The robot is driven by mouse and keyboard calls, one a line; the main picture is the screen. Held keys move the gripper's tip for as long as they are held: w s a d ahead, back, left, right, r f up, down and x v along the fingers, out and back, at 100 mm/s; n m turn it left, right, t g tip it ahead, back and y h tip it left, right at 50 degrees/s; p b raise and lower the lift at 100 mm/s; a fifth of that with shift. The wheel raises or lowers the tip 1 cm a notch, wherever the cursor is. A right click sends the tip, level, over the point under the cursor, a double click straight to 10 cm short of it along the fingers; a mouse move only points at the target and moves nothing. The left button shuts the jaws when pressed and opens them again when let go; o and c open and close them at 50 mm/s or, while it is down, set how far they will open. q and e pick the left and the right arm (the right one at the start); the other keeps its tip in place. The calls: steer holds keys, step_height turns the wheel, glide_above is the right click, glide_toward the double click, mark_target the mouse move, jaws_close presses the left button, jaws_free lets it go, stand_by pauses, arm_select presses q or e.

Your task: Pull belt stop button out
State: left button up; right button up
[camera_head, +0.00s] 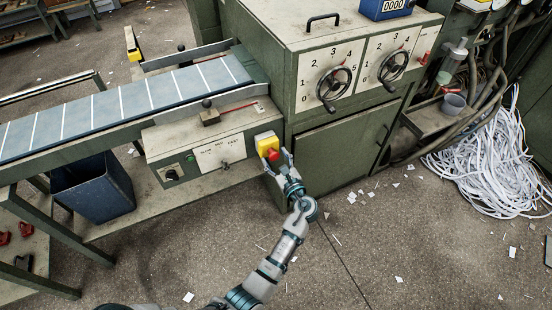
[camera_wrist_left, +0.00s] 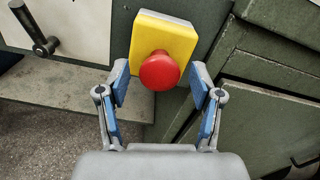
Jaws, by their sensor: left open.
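The belt stop button is a red mushroom head (camera_wrist_left: 159,71) on a yellow box (camera_wrist_left: 182,37) fixed to the green machine. In the head view the red button (camera_head: 273,155) shows on the yellow box (camera_head: 266,141) at the right end of the belt control panel. My left gripper (camera_wrist_left: 158,88) is open, with one blue-padded finger on each side of the red button and visible gaps between them. In the head view my left gripper (camera_head: 279,162) is just in front of the box and partly covers it. My right gripper is not in view.
The control panel (camera_head: 216,153) with a lever and knob is left of the box. The conveyor belt (camera_head: 120,101) runs to the left, above a blue bin (camera_head: 92,186). A cabinet with two handwheels (camera_head: 334,84) stands to the right. The floor (camera_head: 380,240) in front is mostly clear.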

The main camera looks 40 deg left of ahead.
arm_select(q)
steer(key=v, duration=1.2)
steer(key=shift+f, duration=0.1)
